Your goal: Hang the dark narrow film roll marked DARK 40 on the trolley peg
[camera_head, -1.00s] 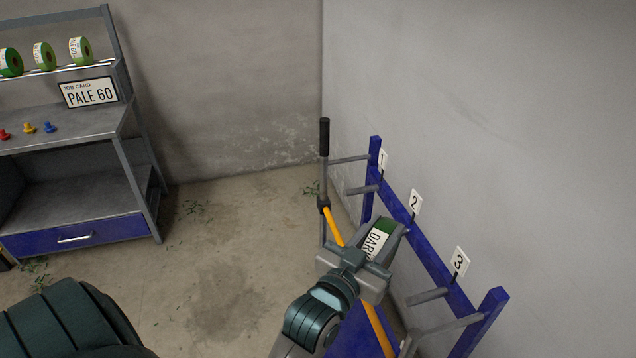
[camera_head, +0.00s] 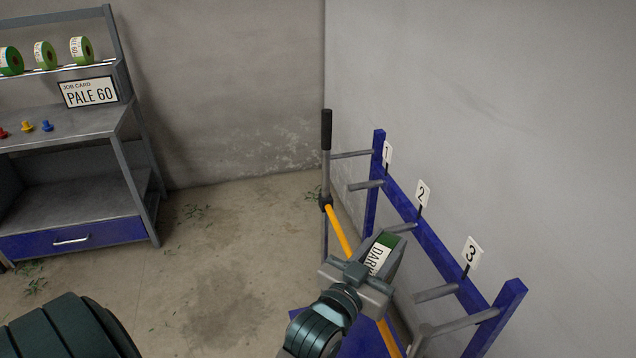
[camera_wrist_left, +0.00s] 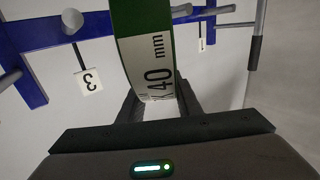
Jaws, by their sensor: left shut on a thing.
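My left gripper (camera_head: 372,275) is shut on a green film roll (camera_head: 387,240) with a white label reading "DAR…". In the left wrist view the roll (camera_wrist_left: 143,22) stands between the fingers, its label showing "40 mm". The blue trolley (camera_head: 437,243) stands along the right wall, with grey pegs and tags 1, 2 and 3. The roll is held at the near left of the peg by tag 2 (camera_head: 401,228); that peg's tip is partly hidden behind it. I cannot tell the gap between them. My right gripper is not in view.
Peg 1 (camera_head: 366,186) and peg 3 (camera_head: 436,293) are bare. An upright black-gripped handle (camera_head: 326,130) and an orange bar (camera_head: 340,228) are near the trolley. At left, a bench holds green rolls, coloured knobs and a "PALE 60" card (camera_head: 90,93). Floor between is clear.

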